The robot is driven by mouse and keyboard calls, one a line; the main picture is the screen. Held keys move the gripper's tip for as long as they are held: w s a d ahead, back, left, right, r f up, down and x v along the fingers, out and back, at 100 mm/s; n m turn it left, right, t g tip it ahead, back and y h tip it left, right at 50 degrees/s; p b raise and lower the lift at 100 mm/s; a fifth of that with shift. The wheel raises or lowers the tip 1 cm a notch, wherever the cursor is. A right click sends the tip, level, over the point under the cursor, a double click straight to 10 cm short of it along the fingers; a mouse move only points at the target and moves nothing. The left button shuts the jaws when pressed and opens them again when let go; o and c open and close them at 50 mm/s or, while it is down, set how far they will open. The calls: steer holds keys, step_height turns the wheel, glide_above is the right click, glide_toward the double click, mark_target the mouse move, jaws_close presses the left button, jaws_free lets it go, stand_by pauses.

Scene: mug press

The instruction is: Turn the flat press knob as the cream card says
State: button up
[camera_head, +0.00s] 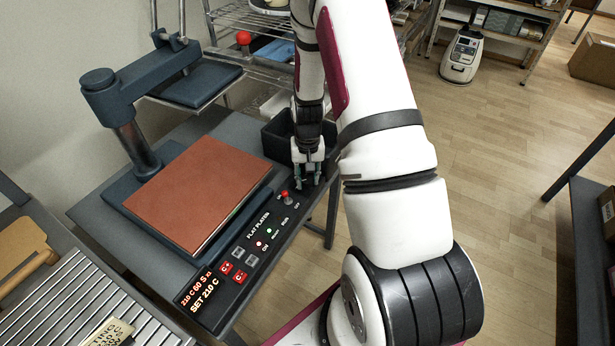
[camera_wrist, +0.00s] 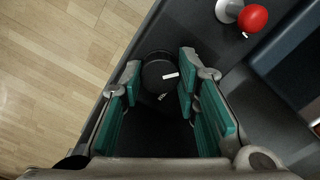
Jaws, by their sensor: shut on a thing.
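My gripper (camera_head: 307,172) reaches down to the far end of the press's black control panel (camera_head: 228,303). In the wrist view the gripper's green-padded fingers (camera_wrist: 160,68) are shut on the round black knob (camera_wrist: 155,80), one finger on each side. A short white mark shows on the knob's top, pointing to the right. In the head view the fingers largely hide the knob. The panel's red display (camera_head: 203,289) reads 210 C, 60 S and SET 210 C. The cream card (camera_head: 104,333) lies at the bottom left, cut off by the frame, with only part of its print showing.
A red-tipped lever (camera_head: 285,196) stands close beside the gripper; its red ball also shows in the wrist view (camera_wrist: 252,18). The flat press has a brown platen (camera_head: 200,190) and a raised blue arm (camera_head: 140,82). A dark bin (camera_head: 275,140) stands behind the gripper.

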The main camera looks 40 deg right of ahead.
mark_target(307, 179)
steer(key=o, duration=1.2)
steer(key=shift+c, duration=0.2)
step_height(307, 179, up, 12)
